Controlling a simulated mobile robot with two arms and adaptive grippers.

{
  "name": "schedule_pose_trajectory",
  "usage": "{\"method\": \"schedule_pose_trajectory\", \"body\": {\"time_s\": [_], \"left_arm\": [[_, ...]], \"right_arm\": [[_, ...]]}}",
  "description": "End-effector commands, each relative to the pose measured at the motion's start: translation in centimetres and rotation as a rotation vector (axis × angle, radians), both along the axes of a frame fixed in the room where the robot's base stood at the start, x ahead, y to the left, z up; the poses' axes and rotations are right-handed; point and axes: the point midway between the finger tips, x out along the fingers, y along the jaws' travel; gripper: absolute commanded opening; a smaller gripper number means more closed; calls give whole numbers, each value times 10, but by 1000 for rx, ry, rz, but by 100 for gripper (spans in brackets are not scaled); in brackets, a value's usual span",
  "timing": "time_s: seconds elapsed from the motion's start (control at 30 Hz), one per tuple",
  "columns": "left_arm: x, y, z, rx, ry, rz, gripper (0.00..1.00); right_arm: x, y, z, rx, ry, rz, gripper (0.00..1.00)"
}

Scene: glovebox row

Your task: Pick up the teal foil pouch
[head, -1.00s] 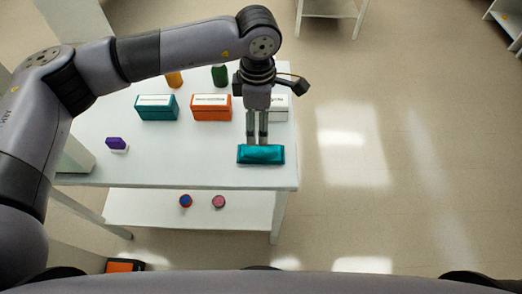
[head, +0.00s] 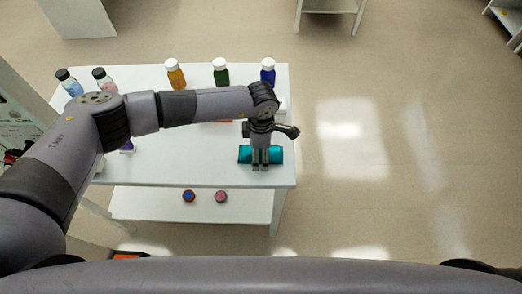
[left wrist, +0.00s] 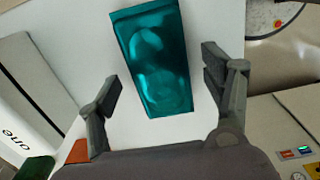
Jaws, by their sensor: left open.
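The teal foil pouch (head: 276,155) lies near the front right corner of the white table (head: 200,170). My left gripper (head: 260,166) is over it in the head view and hides its middle. In the left wrist view the shiny pouch (left wrist: 152,60) lies between the lines of the two spread fingers of my left gripper (left wrist: 161,72). The fingers are open with nothing held between them. I cannot tell how far above the pouch the fingertips are. My right gripper is in neither view.
Orange (head: 175,76), green (head: 220,74) and blue (head: 268,74) bottles stand along the back. Two more bottles stand at the back left. My arm covers most of the boxes mid-table. A lower shelf (head: 160,205) holds two small round items.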

Motion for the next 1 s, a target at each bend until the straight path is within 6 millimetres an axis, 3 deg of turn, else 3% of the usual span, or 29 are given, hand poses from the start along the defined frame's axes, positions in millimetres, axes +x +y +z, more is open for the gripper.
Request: {"method": "schedule_pose_trajectory", "body": {"time_s": [0.2, 1.0], "left_arm": [[0, 0, -1, 0, -1, 0, 73], [0, 0, -1, 0, -1, 0, 20]], "right_arm": [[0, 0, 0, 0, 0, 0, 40], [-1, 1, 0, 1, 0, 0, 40]]}}
